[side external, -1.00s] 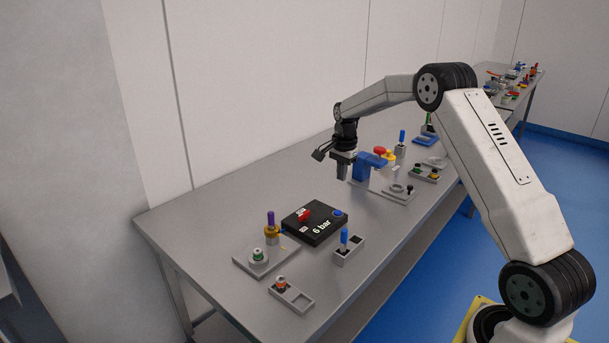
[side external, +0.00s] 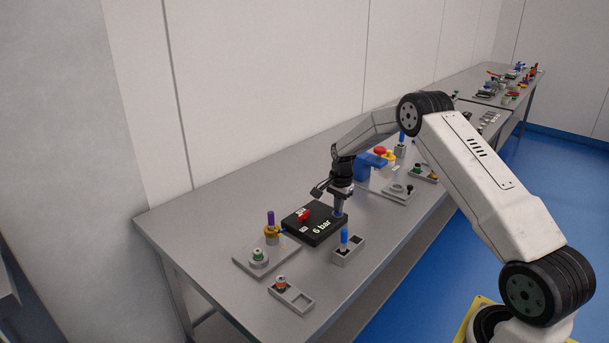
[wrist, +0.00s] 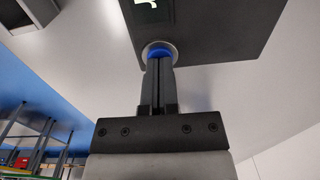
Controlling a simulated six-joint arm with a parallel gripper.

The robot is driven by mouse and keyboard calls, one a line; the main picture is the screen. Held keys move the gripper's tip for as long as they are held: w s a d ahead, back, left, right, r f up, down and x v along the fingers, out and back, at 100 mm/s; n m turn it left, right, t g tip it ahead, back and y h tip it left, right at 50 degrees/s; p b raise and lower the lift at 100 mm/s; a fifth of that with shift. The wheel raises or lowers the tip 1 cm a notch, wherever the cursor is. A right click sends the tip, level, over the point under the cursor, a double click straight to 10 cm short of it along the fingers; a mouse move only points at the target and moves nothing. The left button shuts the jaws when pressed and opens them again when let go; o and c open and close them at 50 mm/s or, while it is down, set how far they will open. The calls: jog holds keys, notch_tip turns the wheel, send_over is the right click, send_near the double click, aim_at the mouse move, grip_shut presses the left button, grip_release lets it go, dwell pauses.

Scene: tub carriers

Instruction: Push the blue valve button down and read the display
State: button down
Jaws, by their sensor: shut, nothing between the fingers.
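The black valve box (side external: 308,227) lies on the bench with a red part (side external: 304,215) on top and a display (side external: 321,227) that reads "6 bar". My gripper (side external: 339,212) is shut and empty, pointing down at the box's right corner, over the blue button. In the wrist view the shut fingers (wrist: 161,62) end at the blue button (wrist: 160,50), which shows as a blue disc in a pale ring. The fingertips look to be at or on the button; I cannot tell how far down it is. The display (wrist: 146,3) is only partly in the wrist view.
A grey block with a blue peg (side external: 344,237) stands just in front of the box. A plate with a purple-handled part (side external: 271,219) is to the left. A two-hole block (side external: 291,294) lies nearer the front edge. A blue fixture (side external: 367,169) stands behind my gripper.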

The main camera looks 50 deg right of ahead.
jog(key=shift+f, duration=0.15)
jog(key=shift+s+f, duration=0.2)
jog(key=shift+f, duration=0.8)
jog(key=shift+r, duration=0.1)
notch_tip(320, 180, up, 15)
jog(key=shift+w+r, duration=0.15)
jog(key=shift+w, duration=0.05)
dwell(0.3)
jog(key=shift+a, duration=0.1)
dwell(0.5)
